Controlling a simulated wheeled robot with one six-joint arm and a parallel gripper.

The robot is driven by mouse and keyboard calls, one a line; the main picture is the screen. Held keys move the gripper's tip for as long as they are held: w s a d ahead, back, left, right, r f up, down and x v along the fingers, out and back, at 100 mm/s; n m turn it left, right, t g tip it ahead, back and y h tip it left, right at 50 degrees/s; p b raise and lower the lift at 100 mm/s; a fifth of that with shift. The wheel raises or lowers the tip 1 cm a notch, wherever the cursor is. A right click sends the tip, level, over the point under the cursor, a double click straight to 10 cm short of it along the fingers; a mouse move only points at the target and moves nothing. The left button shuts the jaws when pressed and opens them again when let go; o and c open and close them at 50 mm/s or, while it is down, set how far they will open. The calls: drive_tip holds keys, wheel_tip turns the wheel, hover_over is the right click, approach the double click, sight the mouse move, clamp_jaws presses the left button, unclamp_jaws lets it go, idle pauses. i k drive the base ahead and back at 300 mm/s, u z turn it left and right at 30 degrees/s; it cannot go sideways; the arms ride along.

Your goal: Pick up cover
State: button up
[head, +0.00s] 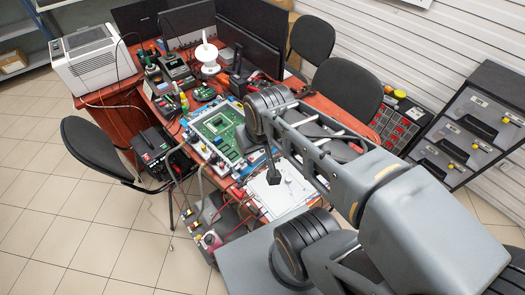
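My arm reaches in from the lower right over the desk (318,104). What looks like my gripper (273,176) is a small dark shape hanging over a white sheet (283,198) near the desk's front edge. Its fingers are too small to make out, so I cannot tell whether it is open or shut or holds anything. I cannot pick out a cover for certain. A green circuit board (217,131) lies in a frame on the desk, left of my gripper. My arm hides part of the desk's right side.
Monitors (250,35) and bench instruments (174,66) stand at the back. A white spool (207,58) stands among them. Red and black cables (235,203) trail at the front edge. Black chairs (92,145) stand around the desk. Tiled floor is clear at left.

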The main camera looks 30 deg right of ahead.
sight(277, 200)
drive_tip(key=k, duration=1)
drive_tip(key=u, duration=0.6)
drive_tip(key=i, duration=0.65)
drive_tip(key=z, duration=1.05)
